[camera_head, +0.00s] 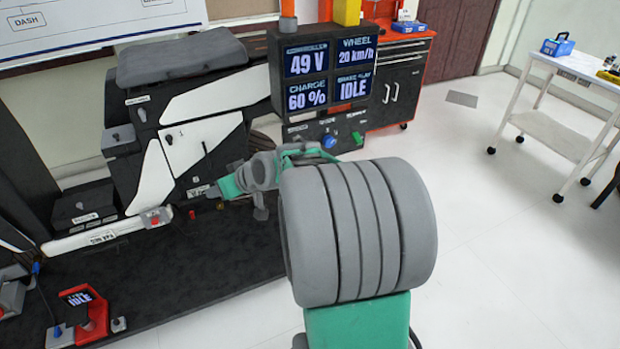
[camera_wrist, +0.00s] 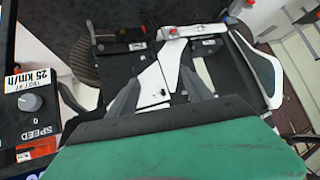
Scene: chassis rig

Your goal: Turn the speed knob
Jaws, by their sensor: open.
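A round grey knob (camera_wrist: 30,102) sits on a panel at the left edge of the wrist view. A label reading SPEED (camera_wrist: 35,132) is beside it, and a card above it reads 25 km/h (camera_wrist: 35,79). My gripper (camera_wrist: 163,85) is open, its two dark fingers spread with nothing between them. The knob lies left of the fingers and apart from them. In the head view my gripper (camera_head: 213,191) is in front of the white-panelled motorbike frame. The control panel (camera_head: 325,137) is under the display there; I cannot pick out the speed knob on it.
The display (camera_head: 328,73) shows wheel 20 km/h, 49 V, charge 60 % and brake relay IDLE. The motorbike frame (camera_head: 200,133) stands on a black platform (camera_head: 190,280). A red tool cabinet (camera_head: 400,80) and a white trolley (camera_head: 556,133) are behind. Clear floor lies right.

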